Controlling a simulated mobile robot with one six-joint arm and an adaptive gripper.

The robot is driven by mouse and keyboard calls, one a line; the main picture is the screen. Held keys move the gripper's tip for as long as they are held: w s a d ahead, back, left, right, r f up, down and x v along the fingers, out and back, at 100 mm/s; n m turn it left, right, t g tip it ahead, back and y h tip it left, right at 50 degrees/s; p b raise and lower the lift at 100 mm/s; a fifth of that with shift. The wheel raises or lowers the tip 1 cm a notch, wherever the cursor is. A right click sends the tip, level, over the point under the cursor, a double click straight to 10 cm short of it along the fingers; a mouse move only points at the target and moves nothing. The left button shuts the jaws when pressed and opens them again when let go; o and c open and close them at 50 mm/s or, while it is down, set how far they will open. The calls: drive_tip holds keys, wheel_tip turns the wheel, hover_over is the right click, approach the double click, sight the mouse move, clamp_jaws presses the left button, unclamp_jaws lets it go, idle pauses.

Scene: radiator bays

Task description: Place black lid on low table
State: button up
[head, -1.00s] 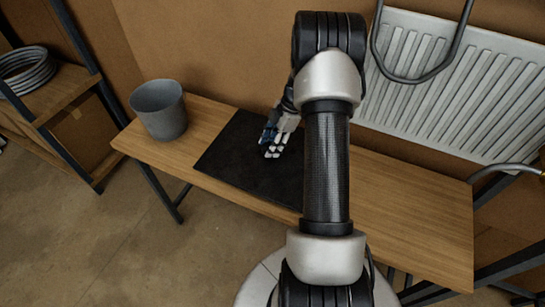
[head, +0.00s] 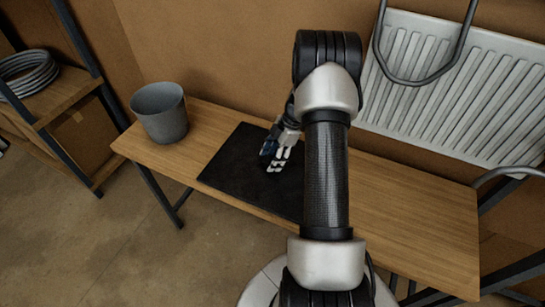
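The low table (head: 405,220) is a long wooden-topped bench with dark metal legs, below the radiator. A flat black rectangular sheet or mat (head: 232,172) lies on its left half, partly hidden by my arm. My gripper (head: 276,162) is over this black surface, pointing down. Its pale fingertips show, but the gap between them is too small to read. I cannot make out a separate black lid; one could blend into the black surface or be hidden behind my gripper or arm.
A grey bucket (head: 160,112) stands at the table's left end. A white radiator (head: 450,85) with a dark pipe hangs on the wall at right. A shelf (head: 62,98) with coiled grey hose (head: 28,72) is at far left. The table's right half looks clear.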

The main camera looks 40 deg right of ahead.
drive_tip(key=shift+o, duration=0.5)
drive_tip(key=shift+r, duration=0.1)
drive_tip(key=shift+d+r, duration=0.15)
drive_tip(key=shift+r, duration=0.15)
drive_tip(key=p+v, duration=0.4)
drive_tip(key=v, duration=0.7)
drive_tip(key=w+a+r+m+h, duration=0.1)
drive_tip(key=a+r+m, duration=0.2)
drive_tip(key=a+r, duration=0.7)
drive_tip(key=s+a+r+m+h, duration=0.2)
drive_tip(key=s+a+r+m, duration=0.15)
drive_tip(key=a+r, duration=0.7)
drive_tip(key=s+a+r+m+t+h, duration=0.1)
drive_tip(key=s+a+r+m+t, duration=0.1)
drive_tip(key=s+a+m, duration=0.5)
drive_tip(key=s+a+t, duration=0.1)
drive_tip(key=s+a, duration=0.4)
drive_tip(key=s, duration=0.4)
drive_tip(key=shift+s, duration=0.2)
